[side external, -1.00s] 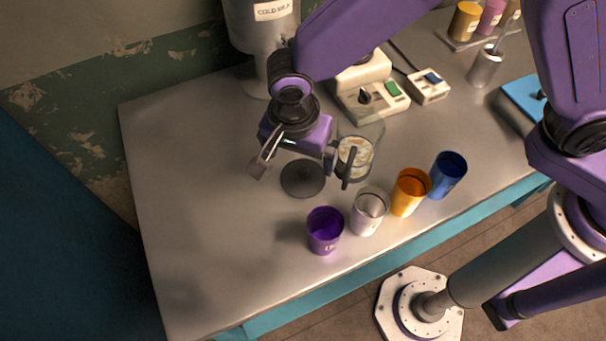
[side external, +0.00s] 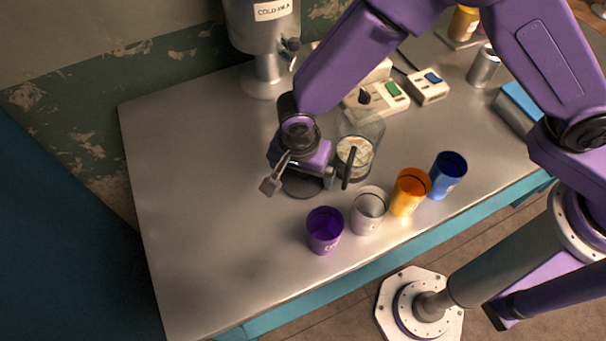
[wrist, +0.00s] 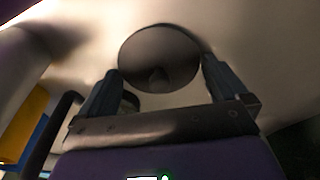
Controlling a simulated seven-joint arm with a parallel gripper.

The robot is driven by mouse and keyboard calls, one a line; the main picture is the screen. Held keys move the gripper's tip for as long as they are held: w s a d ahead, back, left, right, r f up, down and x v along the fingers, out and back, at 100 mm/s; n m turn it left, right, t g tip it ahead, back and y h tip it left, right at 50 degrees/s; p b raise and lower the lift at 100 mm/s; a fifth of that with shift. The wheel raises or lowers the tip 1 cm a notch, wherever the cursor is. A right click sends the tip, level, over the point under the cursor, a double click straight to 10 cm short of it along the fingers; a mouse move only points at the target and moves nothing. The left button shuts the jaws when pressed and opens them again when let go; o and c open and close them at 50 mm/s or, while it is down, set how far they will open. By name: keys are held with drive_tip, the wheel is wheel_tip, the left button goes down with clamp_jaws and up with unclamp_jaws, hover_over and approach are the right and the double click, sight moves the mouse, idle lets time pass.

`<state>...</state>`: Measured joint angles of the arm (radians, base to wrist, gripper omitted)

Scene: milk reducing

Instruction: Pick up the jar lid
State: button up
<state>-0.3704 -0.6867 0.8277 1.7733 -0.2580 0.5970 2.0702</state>
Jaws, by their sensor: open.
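The jar lid (side external: 302,190) is a dark grey round disc with a small knob, lying flat on the metal table. My gripper (side external: 303,181) hangs over it and hides its far part in the side external view.
A glass jar (side external: 362,132) with a dark handle stands close to the right of my gripper. Purple (side external: 325,238), pale (side external: 367,222), orange (side external: 403,201) and blue (side external: 448,183) cups line the front edge. A cold milk dispenser (side external: 262,35) stands behind. The table's left side is clear.

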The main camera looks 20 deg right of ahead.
drive_tip(key=c, duration=0.6)
drive_tip(key=shift+r, duration=0.1)
drive_tip(key=shift+c, duration=0.2)
wheel_tip(320, 180, up, 17)
drive_tip(key=s+d+r, duration=0.1)
drive_tip(key=d+r, duration=0.1)
drive_tip(key=d, duration=0.8)
drive_tip(key=shift+s+d+f, duration=0.1)
drive_tip(key=shift+f, duration=1.4)
drive_tip(key=shift+s+d+f, duration=0.1)
drive_tip(key=shift+f, duration=1.4)
